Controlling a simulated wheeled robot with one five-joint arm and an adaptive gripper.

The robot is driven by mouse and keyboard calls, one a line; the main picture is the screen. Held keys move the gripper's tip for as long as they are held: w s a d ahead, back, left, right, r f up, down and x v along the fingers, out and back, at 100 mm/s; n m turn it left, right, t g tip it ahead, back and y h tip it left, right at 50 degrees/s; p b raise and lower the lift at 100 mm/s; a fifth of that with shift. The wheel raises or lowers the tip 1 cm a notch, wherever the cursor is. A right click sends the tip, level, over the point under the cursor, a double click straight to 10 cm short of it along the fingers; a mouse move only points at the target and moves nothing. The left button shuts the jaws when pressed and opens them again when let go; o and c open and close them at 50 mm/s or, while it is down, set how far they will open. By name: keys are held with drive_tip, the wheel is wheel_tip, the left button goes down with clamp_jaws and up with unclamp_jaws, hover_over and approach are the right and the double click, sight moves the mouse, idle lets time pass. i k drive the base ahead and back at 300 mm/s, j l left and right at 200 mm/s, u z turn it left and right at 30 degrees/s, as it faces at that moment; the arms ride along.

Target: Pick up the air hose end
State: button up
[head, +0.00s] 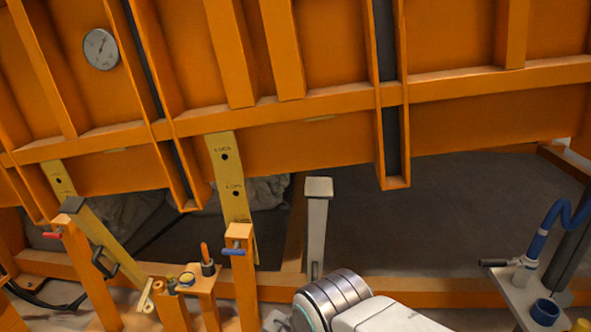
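A blue coiled hose (541,238) hangs at the right side of the head view. Its lower end meets a grey fitting (523,272) with a dark handle-like piece (494,263) pointing left, above a light grey plate (520,299). This looks like the air hose end, but the exact end is small and hard to make out. My arm shows at the bottom centre as a silver ringed joint and a white link, left of the hose. My gripper is not visible.
The orange tilting frame (300,105) fills the upper view. Yellow drilled bars (232,180) and orange posts (243,285) stand at left. A grey capped post (317,235) stands at centre. A blue cup (545,311) is at lower right. Dark floor shows under the frame.

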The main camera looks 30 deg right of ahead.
sight(533, 254)
drive_tip(key=z, duration=2.5)
